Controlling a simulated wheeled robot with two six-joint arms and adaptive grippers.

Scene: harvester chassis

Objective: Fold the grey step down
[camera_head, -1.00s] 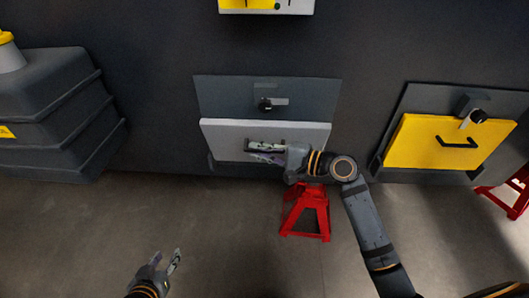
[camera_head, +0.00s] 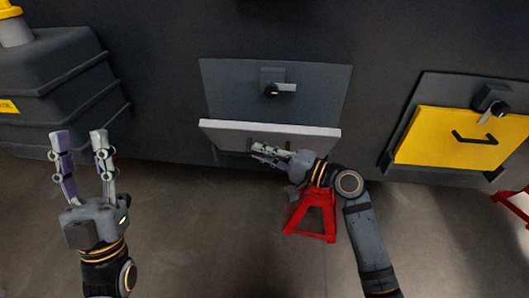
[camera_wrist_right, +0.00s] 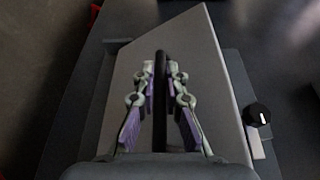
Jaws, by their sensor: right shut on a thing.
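The grey step (camera_head: 225,127) is a light grey panel low on the dark chassis wall. Its top edge leans out from the grey backing plate (camera_head: 225,85), so it is partly folded down. My right gripper (camera_head: 265,153) is at its front face, shut on the black handle (camera_wrist_right: 160,85); in the wrist view the bar runs between the fingers, over the grey panel (camera_wrist_right: 205,50). The step's lower front is partly hidden by my right gripper. A latch with a black knob (camera_head: 271,90) sits above the step. My left gripper (camera_head: 80,145) is open and empty at the left.
A red stand (camera_head: 316,215) is on the floor just below my right gripper. A yellow panel (camera_head: 440,140) with its own handle and latch is at the right. A dark ribbed housing (camera_head: 60,85) juts out at the left.

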